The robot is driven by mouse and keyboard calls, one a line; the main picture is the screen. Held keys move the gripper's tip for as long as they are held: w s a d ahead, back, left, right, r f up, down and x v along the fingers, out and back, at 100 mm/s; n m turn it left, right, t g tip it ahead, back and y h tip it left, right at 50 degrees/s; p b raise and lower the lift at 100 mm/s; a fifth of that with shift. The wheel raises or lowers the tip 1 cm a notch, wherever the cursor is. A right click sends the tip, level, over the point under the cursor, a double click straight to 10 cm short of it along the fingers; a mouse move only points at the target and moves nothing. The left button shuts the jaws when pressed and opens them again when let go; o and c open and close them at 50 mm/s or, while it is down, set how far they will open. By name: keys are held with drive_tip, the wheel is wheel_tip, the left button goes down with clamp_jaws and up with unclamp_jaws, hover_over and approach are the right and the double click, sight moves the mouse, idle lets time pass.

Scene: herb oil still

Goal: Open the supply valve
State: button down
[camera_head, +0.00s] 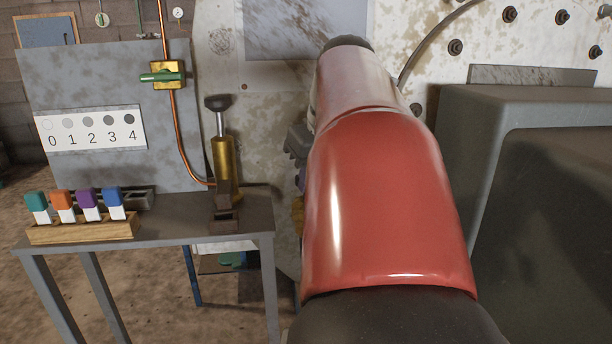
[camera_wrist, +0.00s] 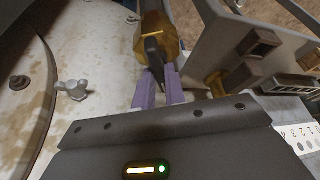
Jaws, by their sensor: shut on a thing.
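In the wrist view my gripper (camera_wrist: 158,80) has two purple fingers, closed around a dark, narrow lever (camera_wrist: 152,50) on a brass fitting (camera_wrist: 157,24). The lever lies between the fingertips, and its lower part is hidden there. In the head view my red arm hides most of the gripper; a bit of brass (camera_head: 298,214) shows at its left edge. A brass valve (camera_head: 165,75) with a green handle lying level sits on a copper pipe on the grey panel, clear of my gripper. I cannot tell which of these is the supply valve.
A grey bench (camera_head: 180,235) at left holds a wooden rack (camera_head: 82,232) of coloured-capped vials and a brass hand pump (camera_head: 223,156). A 0-to-4 card (camera_head: 90,130) is on the panel. A grey cabinet (camera_head: 530,110) stands close at right.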

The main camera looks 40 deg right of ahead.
drive_tip(key=m+h, duration=0.1)
drive_tip(key=m, duration=0.1)
drive_tip(key=m+g, duration=0.1)
drive_tip(key=m, duration=0.1)
drive_tip(key=shift+a+m+h+p, duration=0.15)
drive_tip(key=shift+m+h+p, duration=0.25)
drive_tip(key=shift+w+m, duration=0.1)
drive_tip(key=shift+m, duration=0.2)
drive_tip(key=c, duration=1.5)
unclamp_jaws()
drive_tip(key=shift+o, duration=0.2)
drive_tip(key=p+v, duration=0.1)
drive_tip(key=v, duration=0.6)
drive_tip(key=shift+r, duration=0.3)
drive_tip(key=shift+a, duration=0.15)
